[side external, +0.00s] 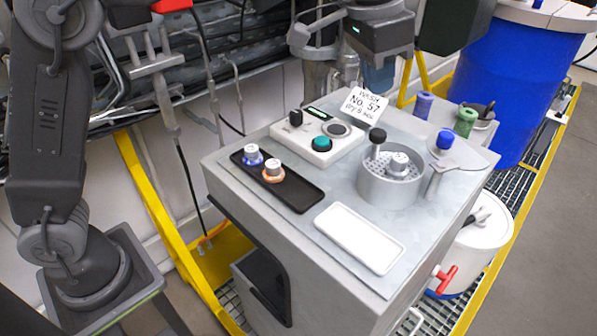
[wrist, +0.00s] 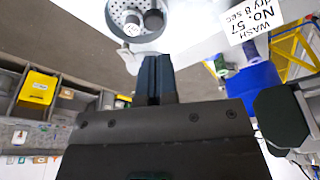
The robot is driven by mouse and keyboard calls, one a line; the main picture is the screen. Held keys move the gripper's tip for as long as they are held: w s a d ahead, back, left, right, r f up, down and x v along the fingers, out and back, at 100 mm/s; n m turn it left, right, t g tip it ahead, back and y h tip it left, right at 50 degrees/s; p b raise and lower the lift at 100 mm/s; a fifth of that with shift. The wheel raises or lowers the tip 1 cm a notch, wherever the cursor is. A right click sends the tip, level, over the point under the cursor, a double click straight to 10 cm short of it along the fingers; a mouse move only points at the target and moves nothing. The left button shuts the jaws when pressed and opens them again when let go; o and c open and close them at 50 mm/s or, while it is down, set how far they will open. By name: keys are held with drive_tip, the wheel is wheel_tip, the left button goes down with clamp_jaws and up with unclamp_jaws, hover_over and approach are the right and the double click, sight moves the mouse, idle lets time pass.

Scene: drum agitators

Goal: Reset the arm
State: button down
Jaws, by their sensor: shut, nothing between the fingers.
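My gripper (wrist: 155,78) shows in the wrist view with its two dark fingers together and nothing between them. Past the fingertips in that view is a perforated metal basket (wrist: 120,22), apart from them as far as I can tell. In the side external view the basket (side external: 364,187) stands on the grey bench top, with a grey knob-like part and a black-capped post in it.
On the bench (side external: 228,172) are a black tray (side external: 304,196) with two ringed metal parts, a white tray (side external: 360,238), a control box (side external: 300,152) with a teal button, and a wash card (side external: 362,104). A blue drum (side external: 510,95) stands behind.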

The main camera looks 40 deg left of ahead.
drive_tip(key=s+a+r+n+t, duration=0.1)
drive_tip(key=s+a+n, duration=0.1)
drive_tip(key=s+a, duration=0.5)
drive_tip(key=s+a+f+n+t, duration=0.1)
drive_tip(key=s+a+f+n, duration=0.1)
drive_tip(key=s+a+f, duration=0.3)
drive_tip(key=s+a+f+n+t+y, duration=0.1)
drive_tip(key=s+a+f, duration=0.4)
drive_tip(key=s, duration=0.7)
drive_tip(key=shift+a+f+n, duration=0.15)
drive_tip(key=shift+a+n, duration=0.25)
drive_tip(key=shift+a, duration=0.3)
